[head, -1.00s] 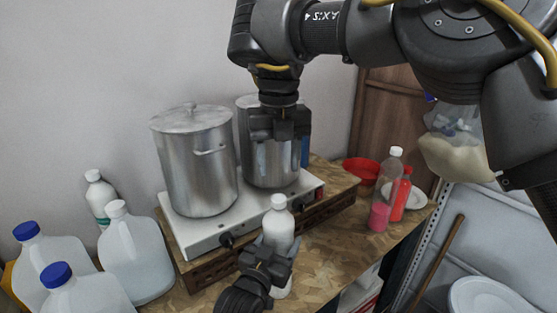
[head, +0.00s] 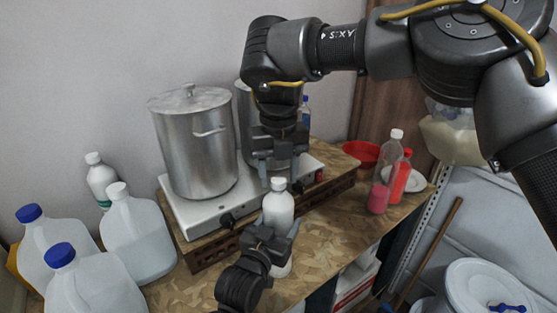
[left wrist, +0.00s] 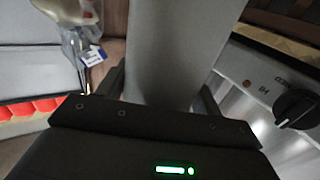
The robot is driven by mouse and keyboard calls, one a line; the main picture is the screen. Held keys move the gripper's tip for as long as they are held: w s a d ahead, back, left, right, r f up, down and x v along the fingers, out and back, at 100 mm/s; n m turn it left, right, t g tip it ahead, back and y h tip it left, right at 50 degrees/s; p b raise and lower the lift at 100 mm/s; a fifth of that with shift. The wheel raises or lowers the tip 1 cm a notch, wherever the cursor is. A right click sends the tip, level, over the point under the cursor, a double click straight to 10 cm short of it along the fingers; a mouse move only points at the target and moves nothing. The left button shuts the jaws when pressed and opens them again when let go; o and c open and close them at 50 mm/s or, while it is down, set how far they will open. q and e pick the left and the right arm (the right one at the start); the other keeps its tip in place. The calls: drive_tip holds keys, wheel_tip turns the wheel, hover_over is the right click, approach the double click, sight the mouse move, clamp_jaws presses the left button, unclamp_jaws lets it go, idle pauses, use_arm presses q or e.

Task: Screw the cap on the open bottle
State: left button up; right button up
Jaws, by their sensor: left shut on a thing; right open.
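A white bottle (head: 279,208) stands upright on the wooden worktop in front of the hot plate. A white cap (head: 278,184) sits on its top; I cannot tell how tightly. My left gripper (head: 270,242) is shut around the lower part of the bottle. The bottle's body fills the middle of the left wrist view (left wrist: 172,50) between the fingers. My right gripper (head: 279,168) points down, open and empty, with its fingertips just above and around the cap's level. I cannot tell whether they touch the cap.
A steel pot (head: 194,145) and another behind my right gripper stand on the white hot plate (head: 203,221). Jugs (head: 137,235) crowd the left. A pink-filled bottle (head: 381,195), a red bottle (head: 401,180) and a red bowl (head: 361,152) stand at right.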

drive_tip(key=shift+f, duration=0.25)
drive_tip(key=c, duration=1)
drive_tip(key=o, duration=1.1)
wheel_tip(320, 180, up, 8)
drive_tip(key=shift+f, duration=0.2)
